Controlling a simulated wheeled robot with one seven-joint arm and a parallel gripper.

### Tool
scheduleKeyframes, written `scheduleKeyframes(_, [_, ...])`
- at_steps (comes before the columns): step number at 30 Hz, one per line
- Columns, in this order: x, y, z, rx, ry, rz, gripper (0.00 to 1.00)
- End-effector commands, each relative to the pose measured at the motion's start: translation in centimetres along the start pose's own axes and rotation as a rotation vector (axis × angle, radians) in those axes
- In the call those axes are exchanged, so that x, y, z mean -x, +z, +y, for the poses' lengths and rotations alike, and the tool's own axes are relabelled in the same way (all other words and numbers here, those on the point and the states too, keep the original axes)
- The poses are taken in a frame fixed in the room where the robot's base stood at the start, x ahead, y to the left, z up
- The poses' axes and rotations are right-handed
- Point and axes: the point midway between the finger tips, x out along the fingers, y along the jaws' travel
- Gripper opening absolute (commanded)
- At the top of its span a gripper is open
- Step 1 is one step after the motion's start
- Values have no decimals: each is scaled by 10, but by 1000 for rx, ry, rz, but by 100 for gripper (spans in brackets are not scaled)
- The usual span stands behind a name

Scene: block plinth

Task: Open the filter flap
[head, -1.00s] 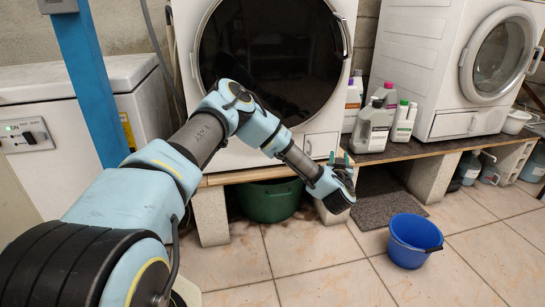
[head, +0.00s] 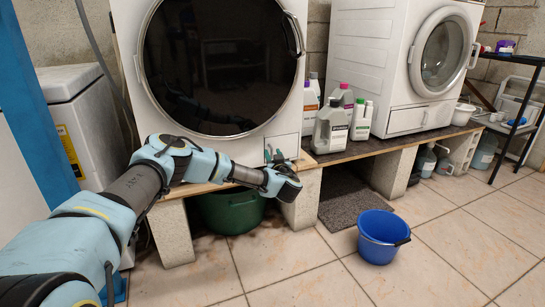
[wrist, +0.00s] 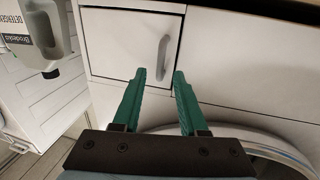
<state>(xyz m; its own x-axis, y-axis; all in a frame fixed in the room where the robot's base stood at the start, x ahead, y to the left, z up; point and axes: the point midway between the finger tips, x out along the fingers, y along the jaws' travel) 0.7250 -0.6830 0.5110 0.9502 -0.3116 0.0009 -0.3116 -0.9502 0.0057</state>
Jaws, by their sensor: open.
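The filter flap (head: 283,148) is a white, roughly square panel at the lower right of the left washing machine's front. It looks shut. In the wrist view the flap (wrist: 115,45) fills the upper middle, with an upright, slightly curved grey handle (wrist: 163,56) near its right edge. My gripper (wrist: 160,73) has two green fingers, spread apart and empty. Their tips point at the flap, with the handle between and just beyond them. Whether they touch the panel cannot be told. In the head view my gripper (head: 275,155) is in front of the flap and partly hides it.
The left washing machine (head: 205,148) stands on a plinth (head: 400,148) with several detergent bottles (head: 331,130) right of the flap. A second machine (head: 385,60) stands further right. A green tub (head: 228,212) is below.

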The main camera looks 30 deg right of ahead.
Motion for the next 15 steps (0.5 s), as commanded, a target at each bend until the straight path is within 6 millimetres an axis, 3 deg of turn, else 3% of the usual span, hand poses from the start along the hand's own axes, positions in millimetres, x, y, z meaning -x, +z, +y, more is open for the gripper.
scheduleKeyframes(11, [-7, 0, 0, 0, 0, -1, 42])
scheduleKeyframes(15, [-6, 0, 0, 0, 1, -1, 28])
